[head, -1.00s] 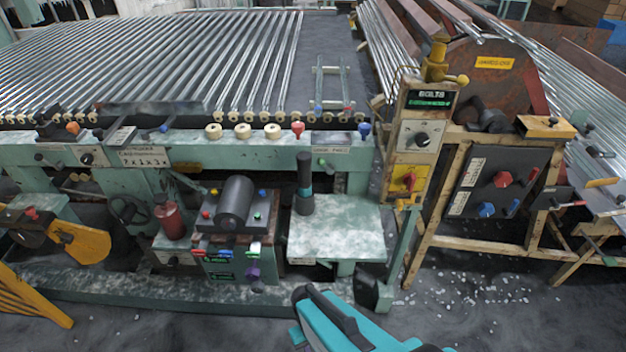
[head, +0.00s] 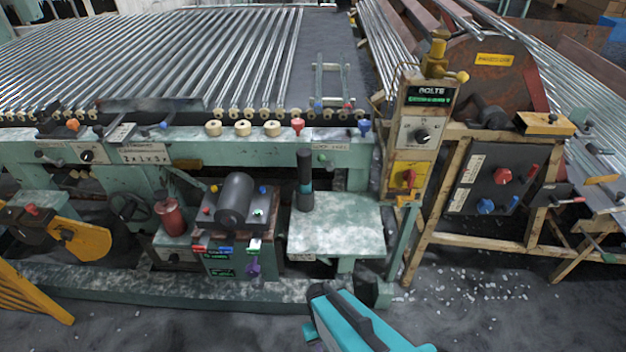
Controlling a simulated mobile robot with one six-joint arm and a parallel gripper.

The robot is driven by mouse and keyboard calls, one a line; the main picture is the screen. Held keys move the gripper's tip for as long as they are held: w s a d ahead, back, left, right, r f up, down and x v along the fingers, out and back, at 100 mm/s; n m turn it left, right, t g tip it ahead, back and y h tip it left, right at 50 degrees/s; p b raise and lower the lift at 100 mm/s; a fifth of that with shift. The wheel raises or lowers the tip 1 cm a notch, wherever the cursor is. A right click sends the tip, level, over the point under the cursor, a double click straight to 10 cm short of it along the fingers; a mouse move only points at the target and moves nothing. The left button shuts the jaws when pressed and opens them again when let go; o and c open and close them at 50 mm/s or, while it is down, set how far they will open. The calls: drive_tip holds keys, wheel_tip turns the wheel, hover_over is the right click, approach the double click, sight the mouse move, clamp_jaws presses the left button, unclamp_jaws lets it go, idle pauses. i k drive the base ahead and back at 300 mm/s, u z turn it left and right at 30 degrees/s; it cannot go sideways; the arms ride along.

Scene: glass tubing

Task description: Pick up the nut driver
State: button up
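The only thing here that looks like the nut driver (head: 305,182) is a slim black tool with a teal band low on its shaft. It stands upright near the left back corner of a small pale green worktop, in front of the green machine beam. A teal and dark part of my arm shows at the bottom centre, in front of the worktop and well apart from the tool. I make out no gripper fingers in this view.
The worktop (head: 345,228) is bare to the right of the tool. Just left stands a control box with a dark cylinder (head: 234,200). A post with a "BOLTS" display (head: 428,100) rises on the right. Glass tubes (head: 180,60) lie behind the beam. White bits litter the floor at right.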

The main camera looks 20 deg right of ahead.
sight(304, 155)
drive_tip(key=z, duration=0.05)
drive_tip(key=k, duration=1.75)
drive_tip(key=u, duration=1.15)
drive_tip(key=i, duration=1)
drive_tip(key=u, duration=0.05)
